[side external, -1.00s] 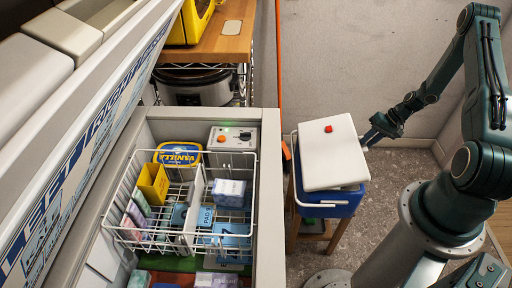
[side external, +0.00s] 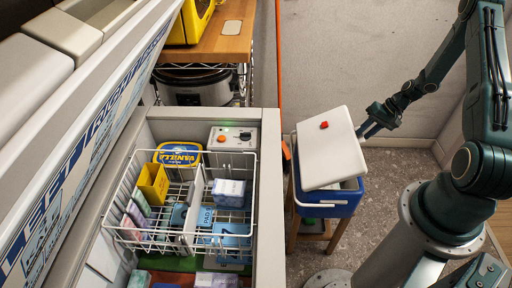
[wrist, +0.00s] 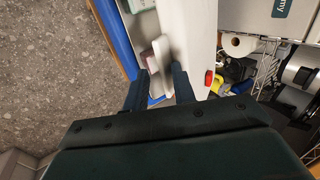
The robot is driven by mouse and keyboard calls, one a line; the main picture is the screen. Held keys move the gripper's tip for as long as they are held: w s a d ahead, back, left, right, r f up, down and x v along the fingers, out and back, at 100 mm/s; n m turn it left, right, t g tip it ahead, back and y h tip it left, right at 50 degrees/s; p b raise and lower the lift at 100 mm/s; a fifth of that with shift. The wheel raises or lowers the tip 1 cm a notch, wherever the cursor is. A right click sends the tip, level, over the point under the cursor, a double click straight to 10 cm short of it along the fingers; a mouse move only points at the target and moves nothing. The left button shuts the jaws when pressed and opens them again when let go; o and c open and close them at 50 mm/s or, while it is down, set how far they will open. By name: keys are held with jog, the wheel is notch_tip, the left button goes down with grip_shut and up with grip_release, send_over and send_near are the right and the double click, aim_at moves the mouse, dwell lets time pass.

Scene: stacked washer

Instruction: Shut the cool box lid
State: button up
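The cool box is a blue tub (side external: 345,207) with a white lid (side external: 330,155) that has a red button (side external: 324,125). The lid stands tilted up, with a gap above the tub on the right side. My gripper (side external: 364,131) is at the lid's right edge. In the wrist view my gripper (wrist: 161,70) has its fingers apart, with no object clearly held. The lid (wrist: 188,35) lies close by the right finger; contact cannot be told. The blue wall (wrist: 113,38) is to the left, and pale items show inside the box.
The cool box stands on a wooden stool (side external: 292,225). To its left is an open chest freezer with a white wire basket (side external: 255,200) of packs. A wooden shelf (side external: 225,40) with a cooker below is behind. Speckled floor (side external: 390,170) is free to the right.

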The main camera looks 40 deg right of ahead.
jog(key=w+a+r+g+h, duration=0.2)
jog(key=w+a+r, duration=0.3)
jog(key=w+a, duration=0.3)
jog(key=w+a+r+g+h, duration=0.2)
jog(key=w+a+r+g, duration=0.1)
jog(key=w+a+r, duration=0.3)
jog(key=shift+w+a+h, duration=0.4)
jog(key=shift+w+a, duration=1)
jog(key=shift+a, duration=0.05)
jog(key=shift+r, duration=0.1)
grip_shut()
jog(key=w+r+g+h, duration=0.1)
jog(key=w+r+h, duration=0.2)
jog(key=w+r, duration=0.2)
jog(key=w+a+r+g, duration=0.1)
jog(key=a+r, duration=0.4)
jog(key=a, duration=0.2)
jog(key=shift+w, duration=0.15)
